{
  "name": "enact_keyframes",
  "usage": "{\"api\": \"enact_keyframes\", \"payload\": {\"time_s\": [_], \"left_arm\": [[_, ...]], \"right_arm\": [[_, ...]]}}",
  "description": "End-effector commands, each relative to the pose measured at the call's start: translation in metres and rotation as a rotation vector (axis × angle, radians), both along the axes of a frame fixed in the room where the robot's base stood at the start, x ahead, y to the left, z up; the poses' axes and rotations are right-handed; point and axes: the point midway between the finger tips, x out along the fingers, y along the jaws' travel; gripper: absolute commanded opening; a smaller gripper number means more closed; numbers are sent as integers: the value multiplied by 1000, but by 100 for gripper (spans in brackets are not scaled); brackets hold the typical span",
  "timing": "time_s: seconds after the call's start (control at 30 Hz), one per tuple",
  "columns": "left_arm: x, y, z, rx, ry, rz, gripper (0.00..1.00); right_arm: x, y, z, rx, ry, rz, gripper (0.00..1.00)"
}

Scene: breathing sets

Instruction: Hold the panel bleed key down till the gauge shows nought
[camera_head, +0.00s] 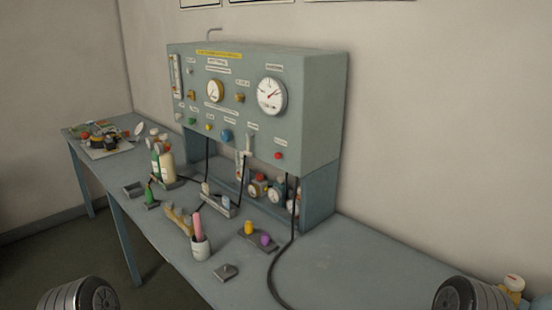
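The grey-green panel (315,110) stands on the bench against the wall. On its front are a large white gauge (271,96) with a red needle mark and a smaller yellow-rimmed gauge (215,91). Both readings are too small to tell. Below them sit a blue knob (227,135), a pale lever-like fitting (249,146), a red button (278,156), a green knob (191,121) and small yellow knobs. The labels are unreadable, so I cannot tell which control is the bleed key. Neither gripper is in view; only grey ridged parts of my arms show at the bottom corners.
On the bench (335,262) are bottles (165,163), a white cup (200,248) with a pink item, and a tray (258,240) with yellow and purple pieces. A black hose (271,270) runs down from the panel across the bench. The bench's right part is mostly clear.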

Motion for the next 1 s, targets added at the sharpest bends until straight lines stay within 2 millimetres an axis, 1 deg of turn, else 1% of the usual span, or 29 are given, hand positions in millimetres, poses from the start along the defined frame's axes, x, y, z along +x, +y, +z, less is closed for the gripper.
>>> {"api": "enact_keyframes", "payload": {"time_s": [0.03, 0.2, 0.23, 1.0], "left_arm": [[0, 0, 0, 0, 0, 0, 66], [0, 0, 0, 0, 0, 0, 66], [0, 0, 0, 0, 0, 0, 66], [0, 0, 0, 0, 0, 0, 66]], "right_arm": [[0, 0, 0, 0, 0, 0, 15], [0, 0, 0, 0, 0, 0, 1], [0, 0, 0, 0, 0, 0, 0], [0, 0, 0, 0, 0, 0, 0]]}}
